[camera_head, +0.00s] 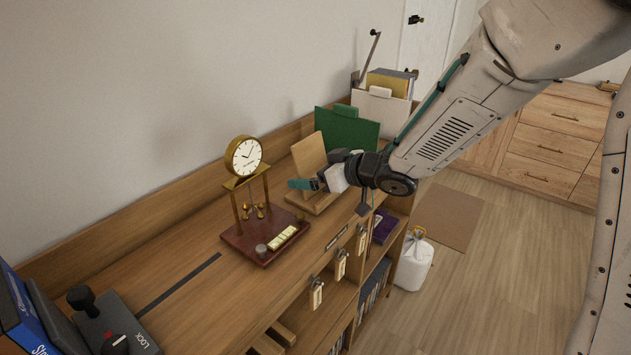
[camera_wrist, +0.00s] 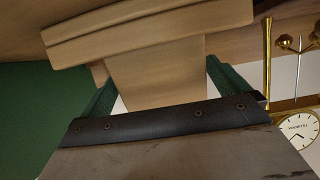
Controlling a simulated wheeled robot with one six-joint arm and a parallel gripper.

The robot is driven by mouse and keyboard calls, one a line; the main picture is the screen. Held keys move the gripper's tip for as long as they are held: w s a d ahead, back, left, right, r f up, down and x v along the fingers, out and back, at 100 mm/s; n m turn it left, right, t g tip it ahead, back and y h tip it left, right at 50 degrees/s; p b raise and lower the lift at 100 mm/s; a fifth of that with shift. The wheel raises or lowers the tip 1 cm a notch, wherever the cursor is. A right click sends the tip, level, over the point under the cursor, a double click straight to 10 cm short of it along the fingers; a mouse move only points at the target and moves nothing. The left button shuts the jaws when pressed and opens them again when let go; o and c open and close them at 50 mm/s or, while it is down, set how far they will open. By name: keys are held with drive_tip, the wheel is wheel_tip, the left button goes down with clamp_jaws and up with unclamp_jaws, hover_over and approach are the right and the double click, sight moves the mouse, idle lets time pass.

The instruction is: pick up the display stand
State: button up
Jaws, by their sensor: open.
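The display stand is a light wooden stand with a leaning back panel (camera_head: 309,155) and a ledge at its foot. It stands on the wooden cabinet top, between a clock and a green board. My gripper (camera_head: 308,184) is open right in front of it, and hides part of the stand in the head view. In the wrist view the stand (camera_wrist: 155,75) fills the middle, with its ledge across the top. My teal fingers (camera_wrist: 157,72) lie on either side of its narrower panel. I cannot tell whether they touch it.
A gold clock on a dark red base (camera_head: 265,235) stands close on the left. A green board (camera_head: 350,130) and a white file holder (camera_head: 380,108) stand behind. Tags hang on the cabinet's front edge (camera_head: 317,293).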

drive_tip(key=c, duration=0.7)
drive_tip(key=shift+c, duration=0.5)
drive_tip(key=shift+r, duration=0.1)
